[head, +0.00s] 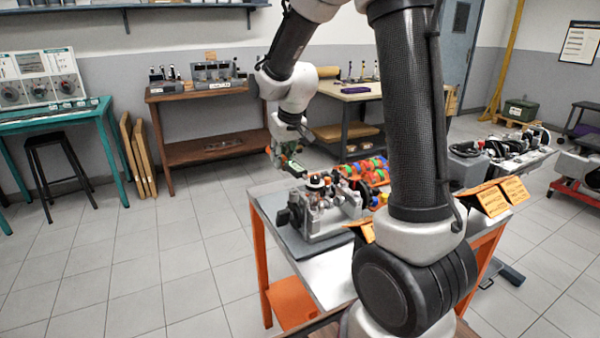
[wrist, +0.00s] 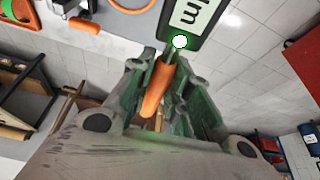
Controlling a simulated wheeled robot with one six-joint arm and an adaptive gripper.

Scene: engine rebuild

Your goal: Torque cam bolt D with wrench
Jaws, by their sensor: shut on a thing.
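My gripper (head: 286,158) is above and left of the grey engine assembly (head: 325,212) in the head view. In the wrist view its green fingers (wrist: 164,68) are closed around an orange handle (wrist: 155,92), which I take to be the wrench. A small white disc with a green rim (wrist: 180,41) shows by the handle's far end. The wrench's working end cannot be made out. Cam bolt D cannot be told apart on the engine.
The engine stands on a metal-topped bench with orange legs (head: 263,262). My arm hides part of the bench.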

